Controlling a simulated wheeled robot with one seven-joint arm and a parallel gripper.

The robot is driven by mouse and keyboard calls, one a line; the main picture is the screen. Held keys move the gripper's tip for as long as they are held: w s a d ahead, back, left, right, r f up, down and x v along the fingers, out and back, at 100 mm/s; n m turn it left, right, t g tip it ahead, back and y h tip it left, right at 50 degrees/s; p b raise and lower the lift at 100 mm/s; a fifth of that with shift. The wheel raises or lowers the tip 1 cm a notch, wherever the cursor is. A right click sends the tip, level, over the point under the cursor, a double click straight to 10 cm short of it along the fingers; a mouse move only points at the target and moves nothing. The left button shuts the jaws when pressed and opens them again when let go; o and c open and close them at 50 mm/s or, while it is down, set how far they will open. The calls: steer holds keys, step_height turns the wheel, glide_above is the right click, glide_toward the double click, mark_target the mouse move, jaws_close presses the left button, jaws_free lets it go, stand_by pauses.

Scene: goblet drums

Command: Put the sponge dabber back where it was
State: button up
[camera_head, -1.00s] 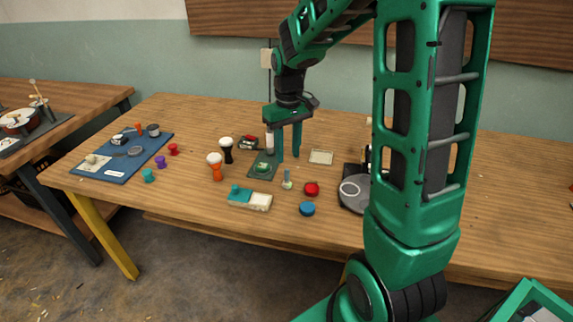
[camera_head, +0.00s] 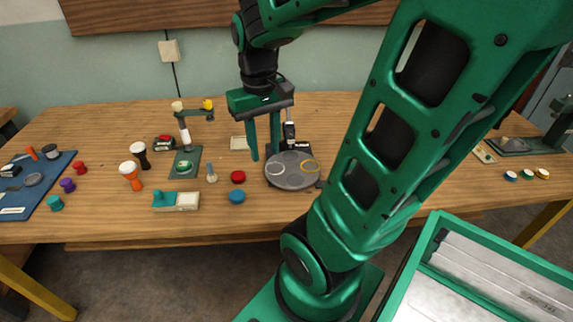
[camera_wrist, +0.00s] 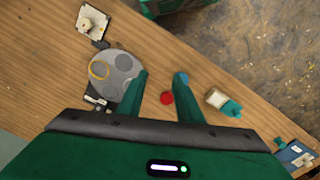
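A small upright piece with a pale handle and a light base (camera_head: 211,174), which looks like the sponge dabber, stands on the table left of the red disc (camera_head: 238,177). I cannot be sure that it is the dabber. My gripper (camera_head: 264,158) points down above the table, between the red disc and the round grey plate (camera_head: 291,172). Its fingers are apart with nothing seen between them, also in the wrist view (camera_wrist: 161,73). The dabber-like piece does not show in the wrist view, probably hidden behind a finger.
A blue disc (camera_head: 237,197) and a teal and white box (camera_head: 176,201) lie near the front edge. A green stand (camera_head: 185,162) with a side arm rises to the left, beside black and orange goblet drums (camera_head: 131,176). A green-rimmed crate (camera_head: 440,235) is at lower right.

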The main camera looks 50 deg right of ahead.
steer(key=s+f+m, duration=0.1)
steer(key=s+m, duration=0.1)
steer(key=s, duration=0.6)
steer(key=shift+s+a+f+y, duration=0.15)
steer(key=shift+f+y, duration=0.15)
steer(key=shift+w+f, duration=0.25)
steer(key=shift+w, duration=0.4)
